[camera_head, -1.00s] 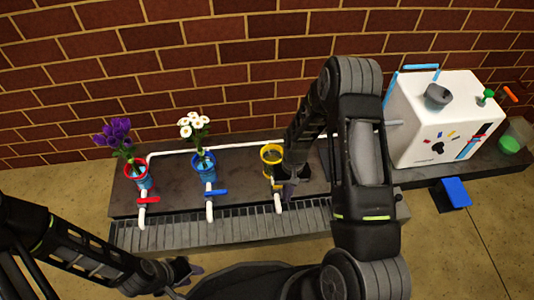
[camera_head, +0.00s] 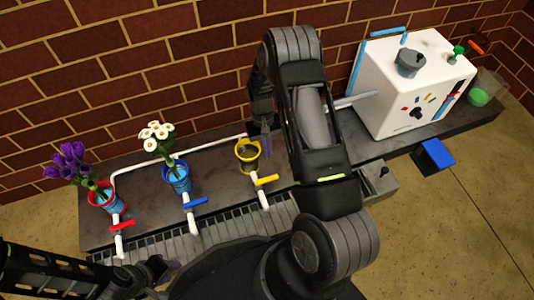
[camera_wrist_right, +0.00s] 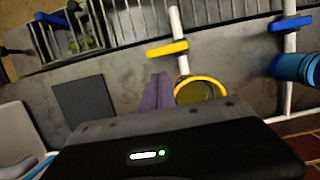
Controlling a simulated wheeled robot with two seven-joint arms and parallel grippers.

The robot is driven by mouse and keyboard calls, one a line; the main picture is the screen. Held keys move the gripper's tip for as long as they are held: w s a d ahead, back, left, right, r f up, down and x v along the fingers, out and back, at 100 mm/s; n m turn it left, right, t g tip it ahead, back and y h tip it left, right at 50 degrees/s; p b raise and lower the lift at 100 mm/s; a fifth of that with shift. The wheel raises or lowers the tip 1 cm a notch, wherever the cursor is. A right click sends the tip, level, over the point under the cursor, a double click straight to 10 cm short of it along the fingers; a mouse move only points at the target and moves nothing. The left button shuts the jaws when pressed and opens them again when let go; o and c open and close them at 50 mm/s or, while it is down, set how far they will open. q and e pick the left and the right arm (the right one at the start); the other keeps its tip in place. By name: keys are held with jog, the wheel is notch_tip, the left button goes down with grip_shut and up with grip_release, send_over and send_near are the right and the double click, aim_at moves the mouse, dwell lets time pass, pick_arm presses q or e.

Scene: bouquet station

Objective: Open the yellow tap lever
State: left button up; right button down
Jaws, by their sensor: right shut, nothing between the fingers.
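The yellow tap lever (camera_head: 266,179) sits on a white pipe in front of a yellow pot (camera_head: 248,153). It lies crosswise to its pipe, and in the right wrist view the lever (camera_wrist_right: 167,48) shows the same. My right gripper (camera_head: 265,146) is behind the lever, close beside the yellow pot's right side. In the right wrist view its purple-grey fingers (camera_wrist_right: 157,92) are together and empty, apart from the lever and left of the pot rim (camera_wrist_right: 201,88). My left gripper (camera_head: 154,272) is low at the front, away from the taps; its jaw opening is unclear.
A red lever (camera_head: 122,224) and a blue lever (camera_head: 194,203) stand left, with flower pots behind. A grey grate (camera_head: 225,224) runs below the taps. A white box (camera_head: 415,80) stands right, with a blue pedal (camera_head: 436,153) in front. A brick wall closes the back.

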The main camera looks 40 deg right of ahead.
aim_at(267, 181)
jog(key=b+x, duration=0.3)
jog(key=x, duration=0.5)
jog(key=shift+f, duration=0.2)
